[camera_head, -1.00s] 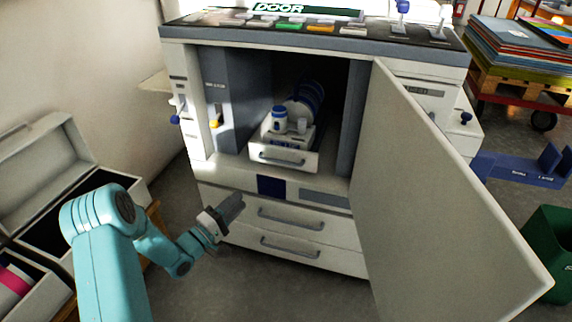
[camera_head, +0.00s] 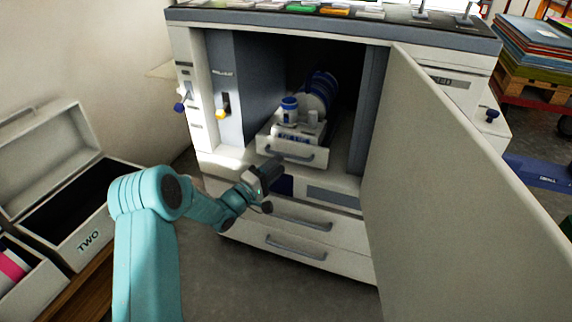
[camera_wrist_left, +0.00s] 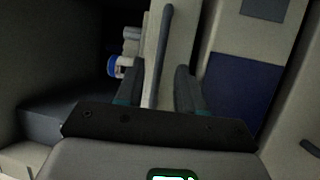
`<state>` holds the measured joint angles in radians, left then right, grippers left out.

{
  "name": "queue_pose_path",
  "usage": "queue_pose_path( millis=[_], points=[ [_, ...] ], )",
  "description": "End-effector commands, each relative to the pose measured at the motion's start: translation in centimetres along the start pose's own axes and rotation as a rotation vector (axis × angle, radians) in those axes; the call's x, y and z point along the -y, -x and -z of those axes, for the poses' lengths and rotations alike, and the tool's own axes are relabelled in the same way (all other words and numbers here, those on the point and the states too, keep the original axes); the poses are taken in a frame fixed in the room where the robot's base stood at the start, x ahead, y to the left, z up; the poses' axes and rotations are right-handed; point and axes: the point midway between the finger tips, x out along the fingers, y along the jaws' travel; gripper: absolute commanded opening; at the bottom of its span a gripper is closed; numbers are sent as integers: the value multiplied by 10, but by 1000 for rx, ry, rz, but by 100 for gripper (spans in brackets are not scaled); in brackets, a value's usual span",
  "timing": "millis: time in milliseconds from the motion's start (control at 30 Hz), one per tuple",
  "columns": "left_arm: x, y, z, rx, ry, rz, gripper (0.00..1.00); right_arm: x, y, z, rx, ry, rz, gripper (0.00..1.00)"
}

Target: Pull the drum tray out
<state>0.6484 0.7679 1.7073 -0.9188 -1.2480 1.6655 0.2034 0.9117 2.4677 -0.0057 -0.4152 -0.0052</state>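The drum tray (camera_head: 270,145) is a pale tray inside the open cabinet, with a grey bar handle (camera_head: 293,155) on its front. A blue-and-white drum (camera_head: 319,92) and a small blue-capped bottle (camera_head: 289,110) are on it. My left gripper (camera_head: 270,170) is just below and left of the handle. In the left wrist view the gripper (camera_wrist_left: 158,88) is open, and the handle (camera_wrist_left: 162,45) runs between its two fingers. Contact with the handle cannot be told. My right gripper is in neither current view.
The cabinet door (camera_head: 455,170) stands wide open on the right. Two shut drawers with handles (camera_head: 295,248) are below the tray. An open box marked TWO (camera_head: 88,240) is at the left. Grey floor (camera_head: 240,285) is clear in front.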

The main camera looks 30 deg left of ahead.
Motion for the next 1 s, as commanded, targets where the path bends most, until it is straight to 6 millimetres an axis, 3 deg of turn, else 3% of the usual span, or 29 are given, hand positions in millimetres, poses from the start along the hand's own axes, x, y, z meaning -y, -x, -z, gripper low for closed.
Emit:
queue_pose_path(
  millis=[200,567,600,700,1000],
  points=[
    [2,-34,-1,2,1,-1,38,-4,-12,7,-27,6,1,43],
    [0,-43,0,0,1,1,38,-4,-13,9,-34,7,1,43],
    [0,-43,0,0,1,1,35,-4,-13,9,-34,7,1,43],
    [0,-43,0,0,1,1,2,-4,-13,9,-34,7,1,43],
    [0,-41,0,0,1,1,0,-4,-12,9,-32,7,1,43]
  ],
)
